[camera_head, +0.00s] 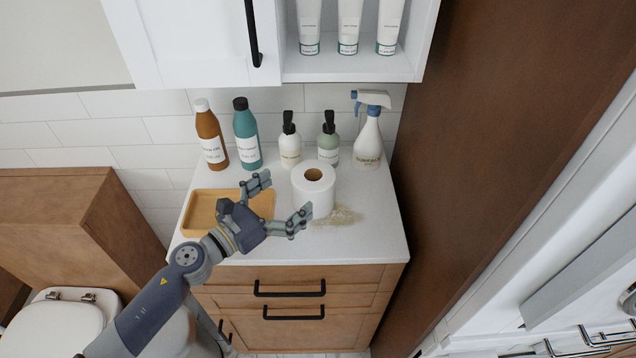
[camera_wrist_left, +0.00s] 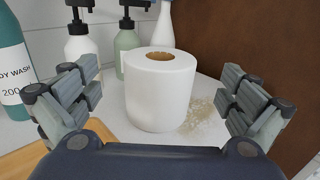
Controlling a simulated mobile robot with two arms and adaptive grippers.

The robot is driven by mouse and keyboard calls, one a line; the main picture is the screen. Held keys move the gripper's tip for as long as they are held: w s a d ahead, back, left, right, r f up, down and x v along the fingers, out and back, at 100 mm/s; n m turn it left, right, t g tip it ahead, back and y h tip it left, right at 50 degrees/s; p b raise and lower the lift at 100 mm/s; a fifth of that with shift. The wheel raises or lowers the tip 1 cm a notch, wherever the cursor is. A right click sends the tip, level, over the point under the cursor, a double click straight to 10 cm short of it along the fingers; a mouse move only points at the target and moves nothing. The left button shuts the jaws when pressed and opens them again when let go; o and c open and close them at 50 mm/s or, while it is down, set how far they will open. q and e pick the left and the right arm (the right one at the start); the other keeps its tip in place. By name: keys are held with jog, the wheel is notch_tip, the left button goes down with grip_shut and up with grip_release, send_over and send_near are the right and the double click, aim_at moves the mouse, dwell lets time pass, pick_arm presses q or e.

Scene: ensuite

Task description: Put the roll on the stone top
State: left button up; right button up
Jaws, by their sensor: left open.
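The white roll (camera_head: 314,190) stands upright on the white stone top (camera_head: 371,240) of the cabinet, right of the wooden tray. My left gripper (camera_head: 281,203) is open at the roll's front left, its fingers spread. In the left wrist view the roll (camera_wrist_left: 160,92) stands between the two open fingers of the left gripper (camera_wrist_left: 160,100), a little beyond them, with clear gaps on both sides. My right gripper is not in view.
A wooden tray (camera_head: 201,207) lies at the left of the top, partly behind my gripper. Several bottles, including a brown one (camera_head: 211,137) and a spray bottle (camera_head: 368,145), line the back. A brownish powdery stain (camera_head: 338,216) lies beside the roll. A tall brown panel (camera_head: 480,110) bounds the right.

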aim_at(301, 183)
pick_arm(q)
jog(key=x, duration=0.3)
jog(key=shift+w+d+p, duration=0.2)
jog(key=shift+p, duration=0.1)
jog(key=shift+w+d, duration=0.25)
jog(key=p+x, duration=0.1)
jog(key=x, duration=0.2)
jog(key=shift+w+d, duration=0.2)
jog(key=shift+d, duration=0.05)
jog(key=shift+w+d+f, duration=0.15)
jog(key=shift+f, duration=0.05)
jog(key=shift+c, duration=0.6)
jog(key=c, duration=1)
